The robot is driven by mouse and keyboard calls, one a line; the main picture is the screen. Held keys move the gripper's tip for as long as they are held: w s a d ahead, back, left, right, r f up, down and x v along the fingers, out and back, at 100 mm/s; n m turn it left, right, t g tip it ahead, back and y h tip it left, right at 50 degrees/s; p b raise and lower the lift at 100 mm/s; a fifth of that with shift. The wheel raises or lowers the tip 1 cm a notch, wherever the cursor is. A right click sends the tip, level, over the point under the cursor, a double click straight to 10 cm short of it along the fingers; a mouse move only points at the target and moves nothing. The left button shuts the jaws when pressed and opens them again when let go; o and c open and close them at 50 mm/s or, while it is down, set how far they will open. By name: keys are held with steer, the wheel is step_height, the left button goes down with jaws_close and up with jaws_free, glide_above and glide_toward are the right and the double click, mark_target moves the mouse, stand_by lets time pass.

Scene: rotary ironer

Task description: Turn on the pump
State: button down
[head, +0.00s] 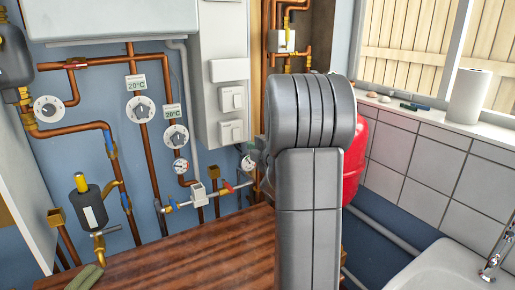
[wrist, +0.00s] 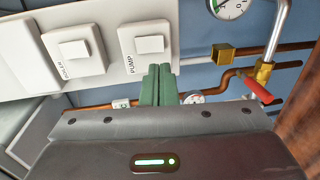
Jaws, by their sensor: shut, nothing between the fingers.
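The pump switch (wrist: 150,45) is a white rocker on a white plate labelled PUMP, upper middle in the wrist view. It appears to be the lower switch (head: 231,131) on the white panel in the head view. My gripper (wrist: 159,70) shows green fingers closed together with nothing between them. The fingertips are at the lower edge of the PUMP plate in the wrist picture, just below the rocker. I cannot tell whether they touch it.
A second labelled switch (wrist: 74,50) sits left of PUMP in the wrist view. A red-handled valve (wrist: 258,90) and a gauge (wrist: 230,5) are to the right. Copper pipes and dials (head: 140,110) line the wall; a wooden top (head: 190,250) lies below.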

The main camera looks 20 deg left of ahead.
mark_target(237, 139)
steer(key=p+x, duration=0.1)
steer(key=x, duration=0.6)
steer(key=shift+w+a, duration=0.25)
steer(key=shift+a, duration=0.05)
steer(key=shift+w+a+f, duration=0.1)
steer(key=shift+a, duration=0.05)
steer(key=shift+w+a+f+b, duration=0.1)
steer(key=shift+f+b, duration=0.2)
steer(key=shift+b, duration=0.55)
steer(key=shift+r, duration=0.3)
steer(key=shift+f, duration=0.15)
